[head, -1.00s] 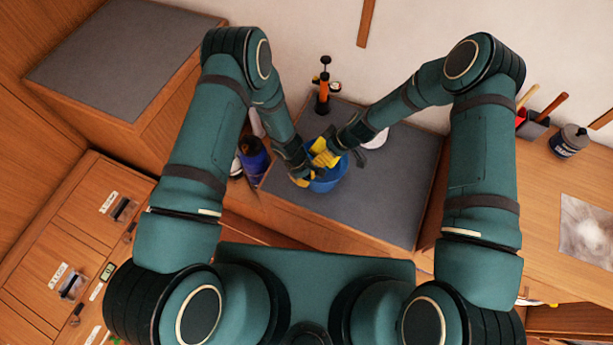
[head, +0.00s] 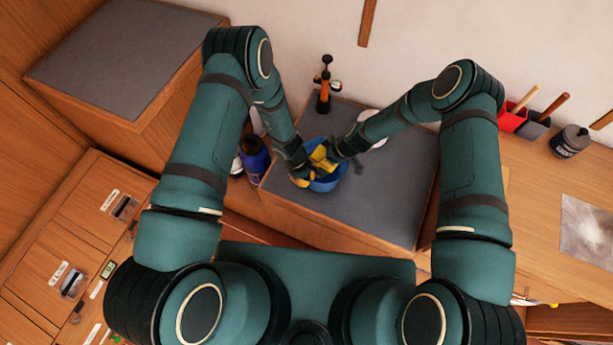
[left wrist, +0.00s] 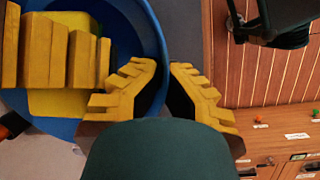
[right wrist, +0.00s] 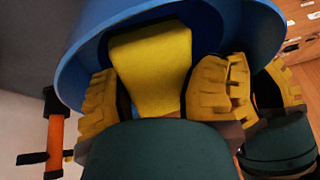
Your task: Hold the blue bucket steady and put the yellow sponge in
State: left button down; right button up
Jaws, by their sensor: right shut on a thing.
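The blue bucket (head: 325,184) stands on the grey-topped cabinet, and its opening fills part of the left wrist view (left wrist: 150,35). My left gripper (head: 302,180) straddles the bucket's near-left rim, one finger inside and one outside. Its fingertips (left wrist: 164,65) are close together, with the thin rim between them. My right gripper (head: 324,160) is shut on the yellow sponge (right wrist: 152,65). The sponge is between its yellow fingers, over or within the bucket's mouth; its depth is hard to tell. The sponge also shows in the left wrist view (left wrist: 60,104), partly hidden by the right fingers.
An orange and black pump-like tool (head: 324,90) stands behind the bucket. A white round item (head: 372,128) is partly hidden by my right arm. A dark blue bottle (head: 254,160) stands left. The grey top (head: 385,205) is clear in front and right.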

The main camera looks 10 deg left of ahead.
pick_arm(q)
jog(key=shift+w+d+r, duration=0.15)
jog(key=shift+w+d, duration=0.15)
jog(key=shift+w, duration=0.05)
pick_arm(e)
jog(key=shift+s+f, duration=0.45)
jog(key=shift+f, duration=0.3)
jog(key=shift+c, duration=0.2)
jog(key=o, duration=1.2)
jog(key=shift+a+r, duration=0.1)
pick_arm(q)
jog(key=shift+s+a, duration=0.15)
jog(key=shift+a, duration=0.05)
pick_arm(e)
jog(key=shift+w+v, duration=0.1)
jog(key=shift+v, duration=1.95)
jog(key=shift+w+v, duration=0.15)
jog(key=shift+v, duration=1.95)
pick_arm(q)
jog(key=c, duration=1.1)
grip_release()
jog(key=shift+o, duration=0.2)
jog(key=v, duration=1.1)
jog(key=shift+r, duration=0.35)
